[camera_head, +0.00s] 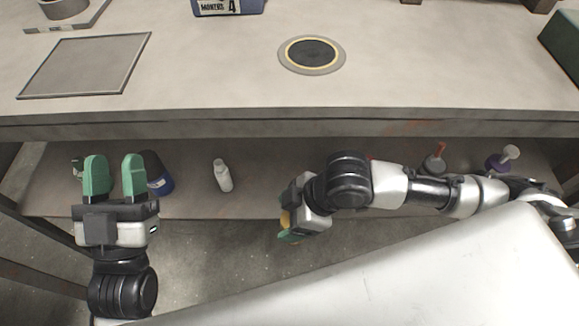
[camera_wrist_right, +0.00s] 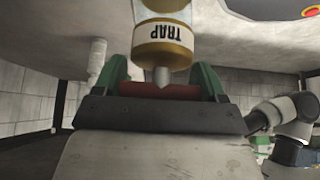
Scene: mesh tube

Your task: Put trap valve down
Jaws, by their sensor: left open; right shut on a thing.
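The trap valve (camera_wrist_right: 163,45) shows in the right wrist view as a gold and white body with a label reading TRAP upside down. My right gripper (camera_wrist_right: 160,88) is shut on it, with green fingers on either side of its lower end and a reddish bar between them. In the head view, my right gripper (camera_head: 290,230) is in front of the lower shelf, with only a bit of yellow showing beside it; the rest of the valve is hidden there. My left gripper (camera_head: 114,165) is open and empty over the left of the lower shelf.
The bench top (camera_head: 220,75) holds a grey square plate (camera_head: 85,65), a round yellow-ringed disc (camera_head: 312,54) and a blue box (camera_head: 228,6). The lower shelf (camera_head: 260,165) holds a blue can (camera_head: 157,173), white bottle (camera_head: 223,176), red-spouted can (camera_head: 436,161) and purple item (camera_head: 497,161).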

